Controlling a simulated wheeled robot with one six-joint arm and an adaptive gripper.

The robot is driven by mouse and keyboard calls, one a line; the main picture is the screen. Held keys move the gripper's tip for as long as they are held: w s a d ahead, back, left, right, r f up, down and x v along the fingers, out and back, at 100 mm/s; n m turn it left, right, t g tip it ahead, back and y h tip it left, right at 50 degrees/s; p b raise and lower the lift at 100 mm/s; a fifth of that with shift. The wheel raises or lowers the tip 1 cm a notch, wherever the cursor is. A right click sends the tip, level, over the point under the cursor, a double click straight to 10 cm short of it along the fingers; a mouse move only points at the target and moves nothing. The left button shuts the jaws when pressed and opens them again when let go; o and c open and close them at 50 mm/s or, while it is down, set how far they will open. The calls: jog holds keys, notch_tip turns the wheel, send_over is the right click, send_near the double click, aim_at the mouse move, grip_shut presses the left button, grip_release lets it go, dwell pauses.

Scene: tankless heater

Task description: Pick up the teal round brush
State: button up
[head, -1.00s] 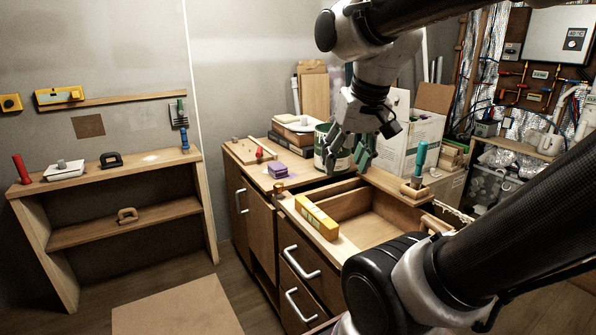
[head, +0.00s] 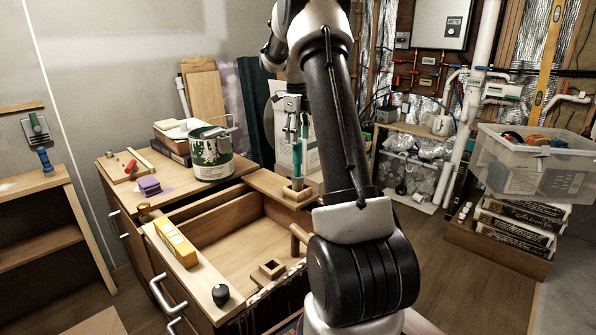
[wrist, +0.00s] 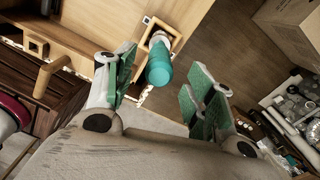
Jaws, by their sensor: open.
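The teal round brush (head: 304,145) stands upright in a small square wooden holder (head: 297,193) at the right back corner of the open-topped drawer cabinet. In the wrist view the brush (wrist: 159,66) is seen nearly end-on, with its rounded teal end towards me and its lower part inside the holder (wrist: 163,33). My gripper (head: 294,128) is over the brush in the head view. In the wrist view my gripper (wrist: 163,82) is open, its green-padded fingers to the left and right of the teal end. I see no finger closed on it.
A paint can (head: 211,155), a purple block (head: 149,185) and a yellow level (head: 176,243) are on the cabinet. A black knob (head: 221,294) and a small square wooden piece (head: 268,270) are near its front. A clear bin (head: 535,165) stands at the right. The drawer interior is mostly bare.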

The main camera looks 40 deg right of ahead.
aim_at(298, 152)
jog(key=f, duration=0.6)
jog(key=shift+s+d+f, duration=0.15)
jog(key=shift+s+f, duration=0.1)
grip_shut()
